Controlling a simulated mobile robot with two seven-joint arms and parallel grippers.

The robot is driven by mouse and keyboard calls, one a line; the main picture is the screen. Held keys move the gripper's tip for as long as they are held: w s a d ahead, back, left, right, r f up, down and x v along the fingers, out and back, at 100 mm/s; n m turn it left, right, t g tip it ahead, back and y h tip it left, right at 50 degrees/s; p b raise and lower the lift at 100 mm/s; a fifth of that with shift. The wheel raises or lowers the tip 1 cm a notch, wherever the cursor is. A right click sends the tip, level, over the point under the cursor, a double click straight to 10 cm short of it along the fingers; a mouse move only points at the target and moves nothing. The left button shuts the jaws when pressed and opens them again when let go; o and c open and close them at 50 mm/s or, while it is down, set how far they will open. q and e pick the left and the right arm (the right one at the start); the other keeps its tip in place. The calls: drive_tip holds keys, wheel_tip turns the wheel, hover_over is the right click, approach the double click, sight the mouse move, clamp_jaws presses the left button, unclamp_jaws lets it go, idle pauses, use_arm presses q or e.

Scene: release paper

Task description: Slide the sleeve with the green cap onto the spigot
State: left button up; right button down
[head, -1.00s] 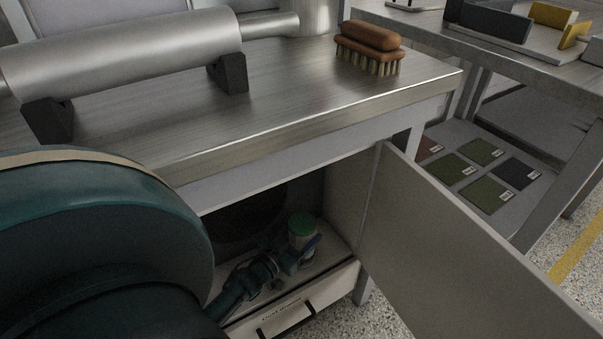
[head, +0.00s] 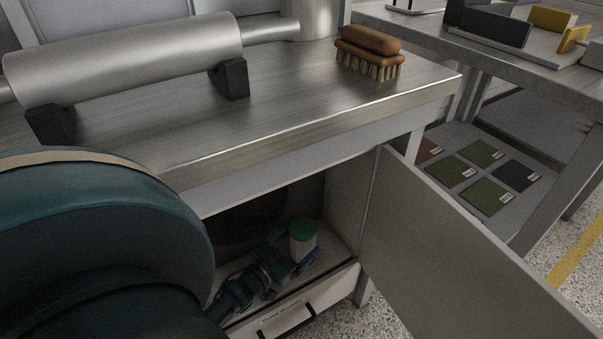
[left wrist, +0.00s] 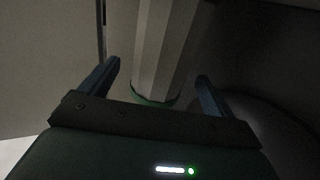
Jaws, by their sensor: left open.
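The sleeve with the green cap (head: 302,237) stands upright inside the open cabinet under the bench. It is pale, with the green cap on top. My left gripper (head: 294,249) is open at the sleeve, its blue fingers apart. In the left wrist view my left gripper (left wrist: 158,78) has one finger on each side of the pale sleeve (left wrist: 163,45), with visible gaps. The green cap (left wrist: 152,99) partly shows behind the gripper body. A thin steel end (head: 272,30) sticks out of a large roller on the bench; I cannot tell whether it is the spigot. My right gripper is not in view.
The steel roller (head: 130,62) rests on black supports on the bench (head: 290,110). A brown brush (head: 368,50) stands near the bench corner. The open cabinet door (head: 460,255) is right of the sleeve. The cabinet opening is narrow and dark.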

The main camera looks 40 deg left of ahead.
use_arm(q)
drive_tip(key=shift+s+p, duration=0.45)
drive_tip(key=shift+s, duration=1.9)
